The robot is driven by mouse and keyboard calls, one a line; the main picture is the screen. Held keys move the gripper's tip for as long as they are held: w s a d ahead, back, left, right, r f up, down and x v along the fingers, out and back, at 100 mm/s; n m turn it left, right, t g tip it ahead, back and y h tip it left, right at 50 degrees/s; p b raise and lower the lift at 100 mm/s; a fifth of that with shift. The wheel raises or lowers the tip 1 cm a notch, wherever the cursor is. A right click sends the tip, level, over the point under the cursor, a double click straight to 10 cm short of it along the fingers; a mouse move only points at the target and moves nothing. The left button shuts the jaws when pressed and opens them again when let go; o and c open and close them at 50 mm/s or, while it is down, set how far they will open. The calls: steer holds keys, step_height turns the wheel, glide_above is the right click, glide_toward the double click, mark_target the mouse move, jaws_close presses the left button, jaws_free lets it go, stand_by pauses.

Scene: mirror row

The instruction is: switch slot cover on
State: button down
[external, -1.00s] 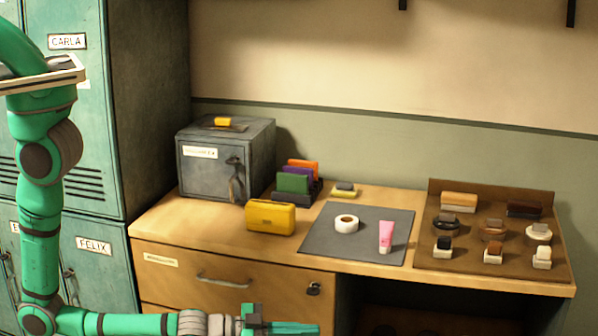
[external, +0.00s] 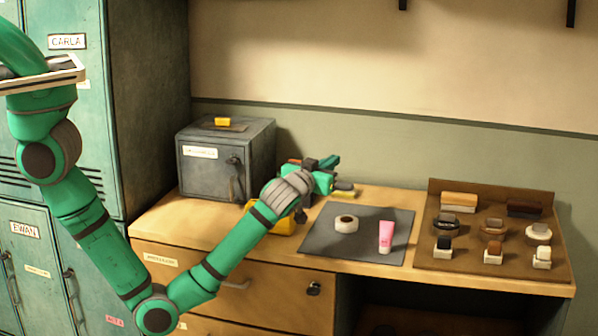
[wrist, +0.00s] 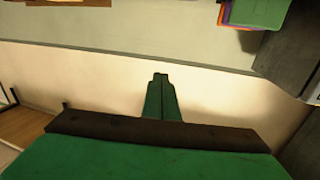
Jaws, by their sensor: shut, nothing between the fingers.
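No part is clearly marked as a slot cover. The grey metal box (external: 208,172) stands at the desk's back left, its door shut; a small yellow piece (external: 222,122) sits on a darker plate on its top. A small yellow-and-dark block (external: 343,188) lies on the desk, partly behind my gripper. My gripper (external: 332,162) is raised over the desk to the right of the box, apart from it, and hides most of the card rack. In the wrist view my gripper (wrist: 160,84) is shut and empty, with pale wall beyond it.
A yellow case (external: 284,222) is partly hidden by my arm. A grey mat (external: 327,241) holds a tape roll (external: 346,223) and a pink tube (external: 386,236). A brown tray (external: 433,258) with several blocks stands at right. Upright coloured cards (wrist: 258,12) show in the wrist view.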

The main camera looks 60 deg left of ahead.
steer(key=s+a+r+n+g+y, duration=0.25)
steer(key=a+r+n+g, duration=0.2)
steer(key=a, duration=0.45)
steer(key=s+a+r+n+g+y, duration=0.1)
steer(key=s+a+r+n+g, duration=0.4)
steer(key=a, duration=0.4)
steer(key=s+a+r+n+g+h, duration=0.2)
steer(key=s+a+n, duration=0.1)
steer(key=s+n, duration=0.2)
steer(key=s+a+r+n+g+h, duration=0.2)
steer(key=s+a+n+g+h, duration=0.1)
steer(key=s, duration=0.4)
steer(key=shift+s+a+r+n+h, duration=0.15)
steer(key=shift+s+a+n+h, duration=0.25)
steer(key=shift+n, duration=0.85)
glide_toward(224, 129)
steer(key=s+f, duration=0.1)
steer(key=f, duration=0.2)
steer(key=s+f, duration=0.1)
steer(key=shift+s+a+f, duration=0.1)
steer(key=shift+s+f, duration=0.1)
steer(key=shift+s, duration=0.15)
steer(key=shift+w+a+r, duration=0.15)
steer(key=shift+w+a, duration=0.65)
steer(key=shift+w, duration=0.15)
steer(key=shift+w+a, duration=0.45)
steer(key=shift+a, duration=0.05)
